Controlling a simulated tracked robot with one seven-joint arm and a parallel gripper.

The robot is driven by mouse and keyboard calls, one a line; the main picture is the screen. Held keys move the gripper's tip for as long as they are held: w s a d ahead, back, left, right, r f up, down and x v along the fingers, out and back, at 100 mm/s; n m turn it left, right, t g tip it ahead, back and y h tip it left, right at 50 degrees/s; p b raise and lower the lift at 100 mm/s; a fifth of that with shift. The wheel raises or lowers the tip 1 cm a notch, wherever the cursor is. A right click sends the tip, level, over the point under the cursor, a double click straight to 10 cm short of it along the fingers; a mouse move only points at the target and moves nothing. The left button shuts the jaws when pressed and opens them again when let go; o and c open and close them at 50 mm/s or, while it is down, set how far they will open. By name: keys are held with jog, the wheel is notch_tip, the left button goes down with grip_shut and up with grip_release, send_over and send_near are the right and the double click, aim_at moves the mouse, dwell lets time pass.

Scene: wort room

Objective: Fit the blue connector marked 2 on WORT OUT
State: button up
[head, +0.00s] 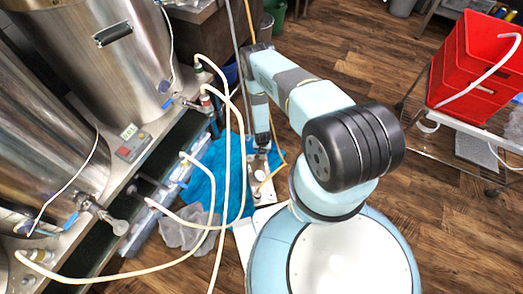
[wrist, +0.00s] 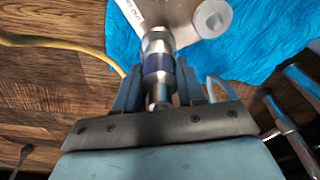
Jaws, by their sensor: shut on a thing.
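My gripper (wrist: 158,92) is shut on a metal connector (wrist: 158,62) with dark blue bands, between its two fingers. The connector's far end meets or lies just over a pale metal plate (wrist: 182,14); I cannot tell whether it is seated. A white label (wrist: 130,14) by the connector ends in what looks like OUT. A round pale fitting (wrist: 212,18) stands to the right on the plate. In the head view my gripper (head: 262,150) points down over the plate (head: 262,194); the connector is too small to make out there. No number 2 is legible.
Cream hoses (head: 227,150) loop left of my arm. A yellow hose (wrist: 60,42) runs to the left of the connector. Blue cloth (wrist: 255,40) lies around the plate. Steel tanks (head: 110,50) stand left; red crates (head: 470,60) sit on a cart at right.

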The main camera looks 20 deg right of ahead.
jog(key=shift+f, duration=0.7)
jog(key=o, duration=1.2)
jog(key=shift+o, duration=0.2)
jog(key=shift+r, duration=0.1)
notch_tip(320, 180, up, 13)
jog(key=s, duration=0.2)
jog(key=shift+a+r, duration=0.15)
jog(key=shift+a, duration=0.3)
jog(key=shift+w, duration=0.1)
